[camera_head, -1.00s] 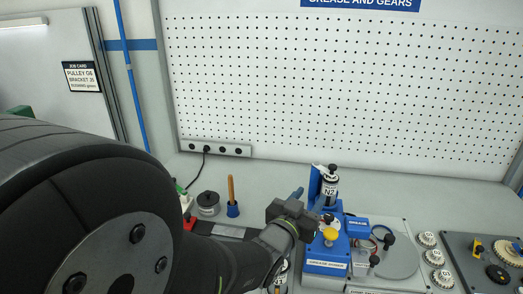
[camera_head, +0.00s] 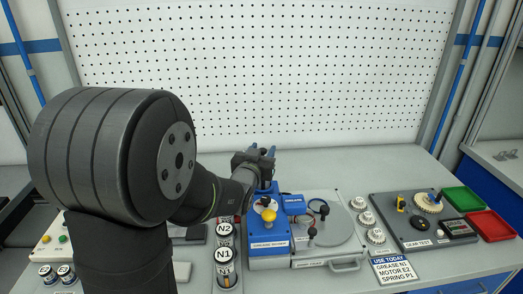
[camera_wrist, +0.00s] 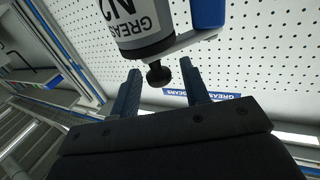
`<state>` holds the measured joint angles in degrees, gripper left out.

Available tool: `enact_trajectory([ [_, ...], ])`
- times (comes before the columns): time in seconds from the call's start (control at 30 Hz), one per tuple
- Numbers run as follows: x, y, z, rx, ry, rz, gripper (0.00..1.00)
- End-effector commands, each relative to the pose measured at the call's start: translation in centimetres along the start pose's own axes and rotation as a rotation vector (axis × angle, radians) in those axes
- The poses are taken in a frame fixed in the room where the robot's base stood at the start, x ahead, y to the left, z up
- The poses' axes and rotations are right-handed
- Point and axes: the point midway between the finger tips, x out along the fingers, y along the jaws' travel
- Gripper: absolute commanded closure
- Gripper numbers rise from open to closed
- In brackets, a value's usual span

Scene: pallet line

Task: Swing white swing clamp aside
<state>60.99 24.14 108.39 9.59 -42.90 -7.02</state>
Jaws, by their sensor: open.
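The white swing clamp (camera_wrist: 193,39) shows in the wrist view as a white bar running from a blue post (camera_wrist: 207,12) across the end of a grease cartridge (camera_wrist: 145,24) labelled N2. A black knob (camera_wrist: 158,74) sticks out from its end. My gripper (camera_wrist: 160,86) is open, with one blue finger on each side of the knob; I cannot tell whether either touches it. In the head view, my gripper (camera_head: 262,150) is at the top of the blue grease mixer (camera_head: 268,230) and hides most of the clamp and cartridge.
A yellow knob (camera_head: 268,215) stands on the mixer's front. Cartridges N2 (camera_head: 225,230) and N1 (camera_head: 223,256) stand left of it. A round grey plate (camera_head: 328,225), white gears (camera_head: 367,218) and the gear test board (camera_head: 415,243) lie to the right. The pegboard (camera_head: 250,70) rises behind.

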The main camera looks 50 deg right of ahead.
Motion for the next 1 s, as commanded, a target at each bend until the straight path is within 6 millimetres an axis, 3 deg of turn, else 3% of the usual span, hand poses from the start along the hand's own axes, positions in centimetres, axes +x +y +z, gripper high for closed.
enact_trajectory([
  [0.37, 0.64, 0.01, 0.01, 0.0, 0.0, 0.0, 0.58],
  [0.6, 0.63, 0.0, 0.0, 0.0, 0.0, 0.0, 1.0],
  [1.0, 1.11, 0.22, -0.18, -0.001, 0.008, -0.061, 1.0],
])
